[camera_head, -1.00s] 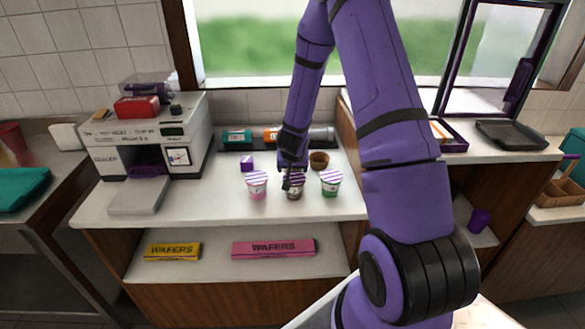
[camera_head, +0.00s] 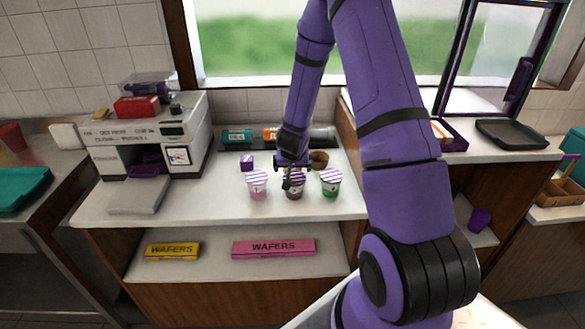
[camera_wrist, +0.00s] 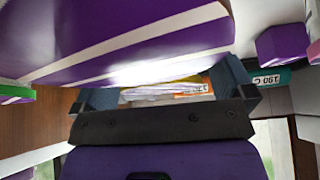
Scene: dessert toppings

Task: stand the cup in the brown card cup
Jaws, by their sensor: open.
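Nothing is held.
A small purple box (camera_head: 247,163) stands behind the pink cup. Teal (camera_head: 237,136) and orange (camera_head: 270,134) packs lie along the back wall. A grey machine (camera_head: 150,145) stands at left. Wafer boxes (camera_head: 273,248) lie on the shelf below.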

